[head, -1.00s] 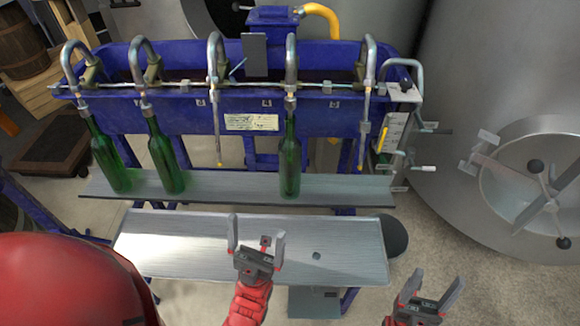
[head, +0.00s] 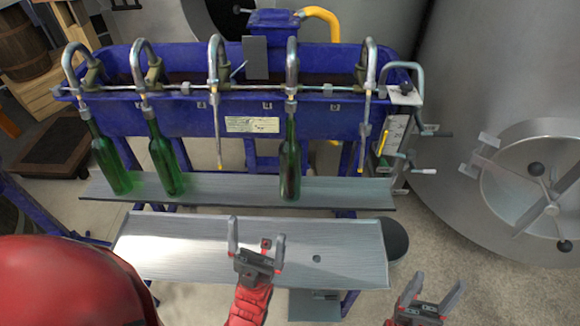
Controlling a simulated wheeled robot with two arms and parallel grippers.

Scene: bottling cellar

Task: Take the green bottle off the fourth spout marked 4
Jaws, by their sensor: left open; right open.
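The green bottle (head: 290,165) on the fourth spout (head: 291,65) from the left stands upright on the bottle shelf (head: 235,190), its neck up at the spout's lower end. Its lower part looks dark. The small number plates are too small to read. My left gripper (head: 257,232) is open and empty over the front tray, nearer to me than the bottle and slightly to its left. My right gripper (head: 438,283) is open and empty at the lower right, beyond the tray's right end. Neither touches a bottle.
Two more green bottles, one (head: 110,163) under the first spout and one (head: 163,158) under the second, stand slightly tilted. The third (head: 217,100) and fifth (head: 367,100) spouts hang free. The front tray (head: 190,245) is clear. A steel tank (head: 480,70) stands at right.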

